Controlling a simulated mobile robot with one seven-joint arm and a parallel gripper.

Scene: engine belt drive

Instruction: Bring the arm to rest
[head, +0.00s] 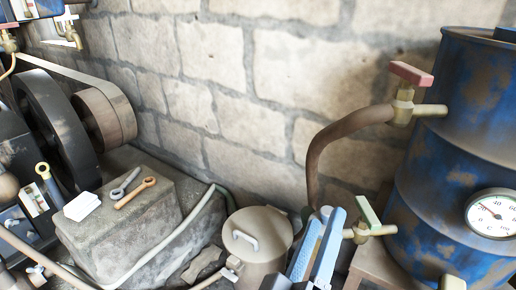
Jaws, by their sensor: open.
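My gripper (325,220) shows at the bottom centre as two light-blue fingers pointing up and away. They stand apart with a gap between them, and I see nothing held. The gripper is in front of the gap between a lidded beige can (262,222) on its left and a blue barrel (428,170) on its right. A valve with a pale green handle (368,214) is close to the right of the fingers. I cannot tell whether they touch. The rest of my arm is mostly out of view below.
A stone block (125,245) at left bears a grey wrench (125,184), a brown wrench (135,193) and a white stack (81,206). A black flywheel (52,125) and belt pulley (100,122) stand behind. A brown pipe (325,145) meets a red-handled valve (403,102). A stone wall (220,70) closes the back.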

